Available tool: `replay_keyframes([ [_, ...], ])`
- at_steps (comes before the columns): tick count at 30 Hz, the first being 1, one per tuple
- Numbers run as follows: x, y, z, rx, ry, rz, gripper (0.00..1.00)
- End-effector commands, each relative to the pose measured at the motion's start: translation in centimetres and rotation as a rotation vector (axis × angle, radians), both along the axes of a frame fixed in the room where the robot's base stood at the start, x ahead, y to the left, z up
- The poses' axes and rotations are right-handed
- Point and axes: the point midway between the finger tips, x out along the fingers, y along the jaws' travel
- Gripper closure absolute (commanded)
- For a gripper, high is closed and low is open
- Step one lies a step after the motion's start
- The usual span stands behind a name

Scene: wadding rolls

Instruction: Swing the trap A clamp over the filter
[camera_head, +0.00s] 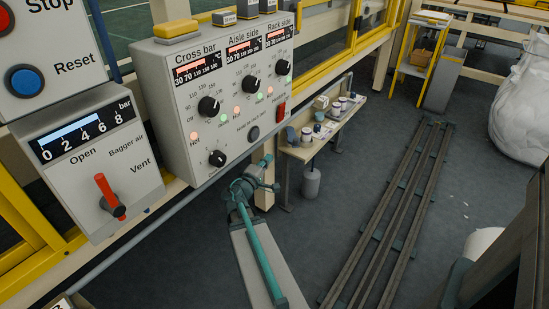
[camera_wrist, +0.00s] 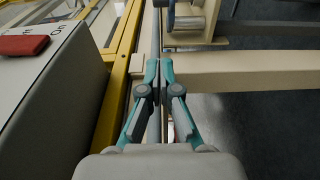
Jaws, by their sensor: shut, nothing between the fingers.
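In the wrist view, my gripper (camera_wrist: 159,66) has its two teal fingers together, with nothing held between the tips. It points towards a cream beam and a narrow grey pipe. Beyond the tips, near the top edge, a shiny metal cylinder (camera_wrist: 190,21) stands on a beige bracket, apart from the fingers. I cannot tell whether this cylinder belongs to trap A. I cannot make out the clamp or the filter in either view.
The control panel (camera_head: 224,100) hangs at the left in the head view; its side also stands close left of my gripper in the wrist view (camera_wrist: 55,110). A cream beam (camera_wrist: 245,70) crosses to the right. Dark floor rails (camera_head: 393,220) and a small side table (camera_head: 300,153) lie beyond.

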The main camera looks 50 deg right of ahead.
Motion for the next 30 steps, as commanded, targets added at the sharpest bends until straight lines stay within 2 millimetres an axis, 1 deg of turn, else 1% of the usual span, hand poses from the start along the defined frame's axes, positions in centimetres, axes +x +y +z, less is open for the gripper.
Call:
replay_keyframes([
  [15, 2.2, -9.2, -0.2, 0.0, 0.0, -0.004, 1.0],
  [18, 1.0, -10.3, -0.3, 0.001, 0.0, -0.004, 1.0],
  [21, 0.4, -11.2, -0.2, 0.001, 0.0, -0.003, 1.0],
  [25, 0.0, -11.9, -0.2, 0.002, 0.0, -0.002, 1.0],
  [30, -0.2, -12.1, -0.1, 0.002, 0.0, -0.001, 1.0],
])
